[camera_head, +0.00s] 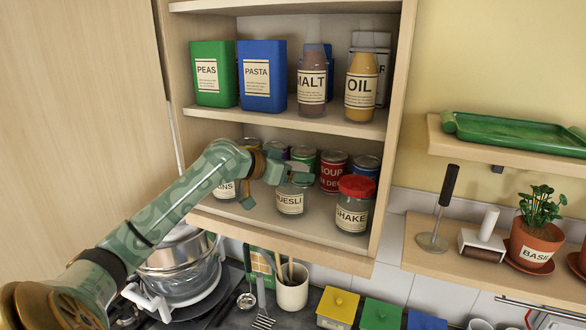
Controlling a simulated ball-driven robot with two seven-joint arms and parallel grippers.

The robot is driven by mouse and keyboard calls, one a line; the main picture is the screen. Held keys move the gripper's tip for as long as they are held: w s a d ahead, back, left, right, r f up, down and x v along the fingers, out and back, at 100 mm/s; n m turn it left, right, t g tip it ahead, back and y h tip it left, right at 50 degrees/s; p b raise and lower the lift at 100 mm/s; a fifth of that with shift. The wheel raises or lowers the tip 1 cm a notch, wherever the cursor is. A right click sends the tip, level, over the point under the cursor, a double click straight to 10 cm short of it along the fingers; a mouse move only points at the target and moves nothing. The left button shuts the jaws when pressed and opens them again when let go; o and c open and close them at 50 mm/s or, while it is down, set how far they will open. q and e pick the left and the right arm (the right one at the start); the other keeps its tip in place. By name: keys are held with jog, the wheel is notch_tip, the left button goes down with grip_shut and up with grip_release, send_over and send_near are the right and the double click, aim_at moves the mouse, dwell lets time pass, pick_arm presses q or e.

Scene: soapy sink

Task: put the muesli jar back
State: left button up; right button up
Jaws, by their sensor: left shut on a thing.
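The muesli jar (290,202) is a glass jar with a cream MUESLI label, upright at the front of the cabinet's lower shelf (312,235). I cannot tell whether its base touches the shelf. My left gripper (274,190) reaches in from the left and is shut on the jar near its top, hiding the lid. My right gripper is not in view.
A red-lidded SHAKE jar (352,208) stands to the right, and a partly hidden jar (224,189) to the left. Several cans, including a red soup can (332,172), stand behind. The upper shelf (330,123) holds boxes and bottles. A pot (180,265) is below.

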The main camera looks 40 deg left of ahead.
pick_arm(q)
jog(key=o, duration=1.6)
jog(key=shift+w+f, duration=0.1)
jog(key=shift+s+a, duration=0.2)
jog(key=shift+s, duration=0.3)
jog(key=shift+r+b+v, duration=0.15)
jog(key=shift+b+v, duration=0.85)
jog(key=shift+v, duration=1.8)
jog(key=shift+r+b+v, duration=0.15)
jog(key=shift+b+v, duration=0.8)
jog(key=shift+v, duration=1.9)
jog(key=shift+w+d, duration=0.1)
